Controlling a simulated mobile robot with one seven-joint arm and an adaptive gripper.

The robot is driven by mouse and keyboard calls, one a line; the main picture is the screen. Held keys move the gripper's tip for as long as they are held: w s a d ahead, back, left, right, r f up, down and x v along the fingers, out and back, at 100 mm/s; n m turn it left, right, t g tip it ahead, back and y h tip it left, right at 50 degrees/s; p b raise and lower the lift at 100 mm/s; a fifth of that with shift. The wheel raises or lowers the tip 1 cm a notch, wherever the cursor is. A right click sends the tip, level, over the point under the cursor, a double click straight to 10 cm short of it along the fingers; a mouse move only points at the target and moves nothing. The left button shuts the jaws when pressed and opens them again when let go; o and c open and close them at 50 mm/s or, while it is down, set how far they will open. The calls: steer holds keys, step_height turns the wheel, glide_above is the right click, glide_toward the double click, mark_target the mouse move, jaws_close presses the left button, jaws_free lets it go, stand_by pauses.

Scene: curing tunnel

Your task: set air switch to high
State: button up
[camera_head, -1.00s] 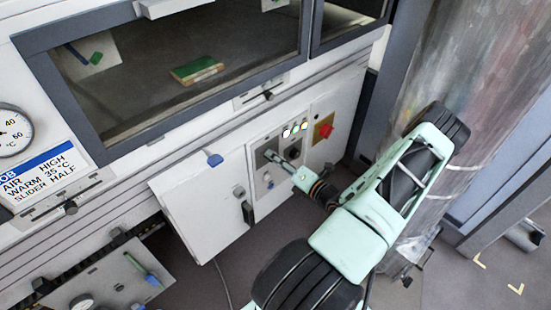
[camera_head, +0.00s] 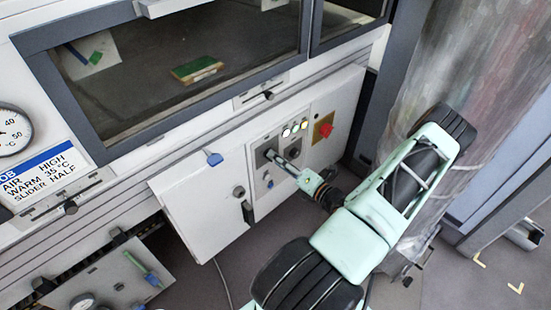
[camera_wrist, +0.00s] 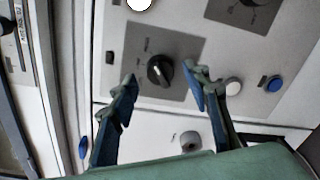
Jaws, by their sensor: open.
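A black rotary knob (camera_wrist: 158,70) on a grey plate (camera_wrist: 185,45) sits on the control panel in the wrist view. Its small markings are too blurred to read, so I cannot tell if it is the air switch. My gripper (camera_wrist: 160,80) is open, with one finger on each side of the knob in the picture; I cannot tell if they touch it. In the head view my gripper (camera_head: 272,155) is at the left part of the control panel (camera_head: 262,185) and hides the knob. A sign (camera_head: 42,172) reads AIR HIGH, WARM 35 °C, SLIDER HALF.
In the head view, lit lamps (camera_head: 294,129) and a red switch on yellow (camera_head: 324,129) are up and right. A white door (camera_head: 200,205) stands at the left.

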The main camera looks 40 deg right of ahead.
steer(key=s, duration=1)
steer(key=shift+d+r, duration=0.4)
steer(key=shift+d, duration=0.05)
